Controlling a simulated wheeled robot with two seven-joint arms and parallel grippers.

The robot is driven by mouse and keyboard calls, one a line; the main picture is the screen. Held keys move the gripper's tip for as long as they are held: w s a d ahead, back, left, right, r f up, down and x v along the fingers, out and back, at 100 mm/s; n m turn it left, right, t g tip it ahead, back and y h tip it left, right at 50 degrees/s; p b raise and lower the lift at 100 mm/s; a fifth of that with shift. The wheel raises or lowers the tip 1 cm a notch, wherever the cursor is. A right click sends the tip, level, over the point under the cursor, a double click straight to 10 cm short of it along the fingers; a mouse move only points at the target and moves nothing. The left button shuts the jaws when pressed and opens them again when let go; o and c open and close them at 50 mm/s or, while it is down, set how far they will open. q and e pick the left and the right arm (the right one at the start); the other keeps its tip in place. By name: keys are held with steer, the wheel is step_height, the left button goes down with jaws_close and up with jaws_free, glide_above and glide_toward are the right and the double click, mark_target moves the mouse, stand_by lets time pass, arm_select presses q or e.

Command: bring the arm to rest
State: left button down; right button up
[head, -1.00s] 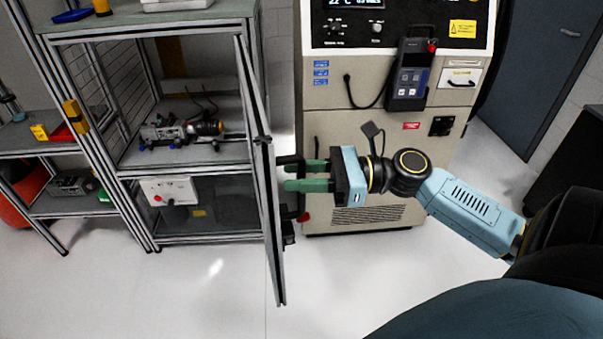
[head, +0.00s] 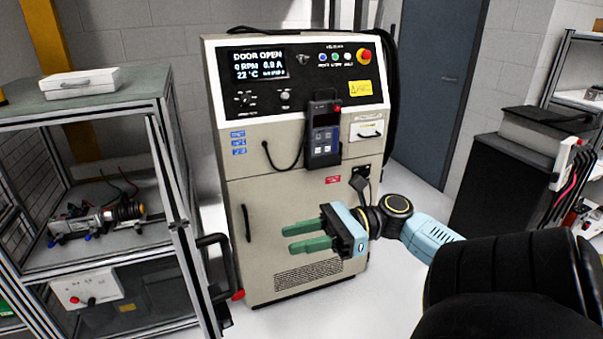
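My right gripper (head: 288,238) is in front of the lower part of the beige control cabinet (head: 285,200). Its two green fingers point left, with a gap between them and nothing held. The framed cage (head: 90,126) is at left, and its door (head: 180,225) stands open. The black door handle (head: 213,268) is left of my fingertips and apart from them. The cabinet display (head: 258,64) reads DOOR OPEN, 0 RPM. My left gripper is not in view.
A motor assembly (head: 98,219) sits on the cage shelf, above a white box (head: 85,285). A handheld pendant (head: 323,135) hangs on the cabinet front. A dark bench (head: 500,165) stands at right. Some floor (head: 385,290) is clear beside the cabinet.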

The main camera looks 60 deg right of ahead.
stand_by(0.6)
steer(key=s+d+f+n+g+h, duration=0.1)
steer(key=d+f+h, duration=0.3)
steer(key=f, duration=1.2)
steer(key=s+d+f+n+g+h, duration=0.15)
steer(key=f+h, duration=0.45)
steer(key=f, duration=1.1)
steer(key=s+a+f+n+g+h, duration=0.1)
steer(key=s+a+f+n+g, duration=0.15)
steer(key=s+f, duration=0.4)
steer(key=s+a+f+n+g+h, duration=0.1)
steer(key=s+a+f+n+h, duration=0.15)
steer(key=f, duration=0.65)
steer(key=s+a+f+n+g, duration=0.1)
steer(key=s+a+f+n, duration=0.5)
steer(key=n, duration=0.4)
steer(key=s+a+f+n+g+h, duration=0.1)
steer(key=s+a+f+n+g, duration=0.1)
steer(key=s+a+f+n, duration=0.4)
steer(key=s+a+n, duration=0.2)
steer(key=s+n, duration=0.1)
steer(key=n, duration=0.1)
steer(key=shift+a+f+g, duration=0.15)
steer(key=shift+a+g, duration=0.15)
steer(key=shift+a, duration=0.05)
steer(key=shift+s, duration=0.1)
